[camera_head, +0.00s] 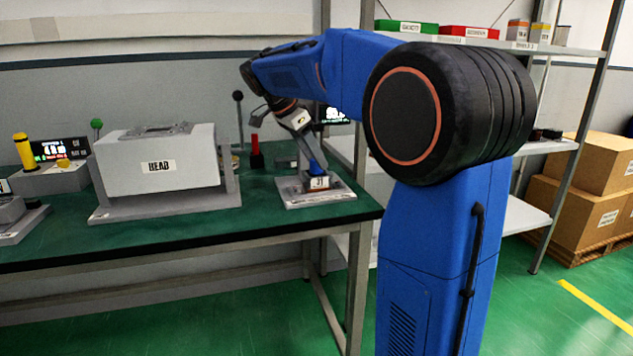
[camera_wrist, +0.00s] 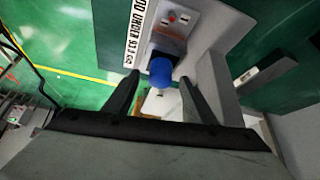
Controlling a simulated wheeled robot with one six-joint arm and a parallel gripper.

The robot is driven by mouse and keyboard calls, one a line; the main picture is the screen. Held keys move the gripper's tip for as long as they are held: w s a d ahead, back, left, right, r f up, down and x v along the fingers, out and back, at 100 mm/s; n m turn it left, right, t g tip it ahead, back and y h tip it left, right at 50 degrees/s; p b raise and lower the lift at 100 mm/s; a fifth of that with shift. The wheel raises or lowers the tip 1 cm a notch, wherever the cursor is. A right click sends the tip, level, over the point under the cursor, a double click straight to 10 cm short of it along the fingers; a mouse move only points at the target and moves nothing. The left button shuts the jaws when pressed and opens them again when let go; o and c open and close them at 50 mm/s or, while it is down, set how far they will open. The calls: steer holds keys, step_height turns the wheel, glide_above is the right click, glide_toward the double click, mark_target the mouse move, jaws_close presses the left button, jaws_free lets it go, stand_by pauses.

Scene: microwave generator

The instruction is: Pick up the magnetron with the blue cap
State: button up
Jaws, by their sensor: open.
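The magnetron's blue cap (camera_wrist: 161,71) shows in the wrist view between the tips of my two fingers. My gripper (camera_wrist: 160,77) is open, with one finger on each side of the cap and no clear contact. The body under the cap is mostly hidden or too small to tell. In the head view the blue cap (camera_head: 317,163) stands just below my gripper (camera_head: 311,148), over a small grey stand (camera_head: 335,195) with a label that seems to read J1. My fingertips are hard to make out there.
A large grey block labelled HEAD (camera_head: 158,180) stands left of the stand on the green bench (camera_head: 270,218). A red-topped piece (camera_head: 257,152) and a black-knobbed lever (camera_head: 238,97) stand between them. A yellow-topped piece (camera_head: 22,150) is far left. Shelves (camera_head: 540,147) stand at right.

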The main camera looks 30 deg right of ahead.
steer(key=shift+c, duration=0.6)
jaws_close()
steer(key=shift+r, duration=0.1)
stand_by(0.6)
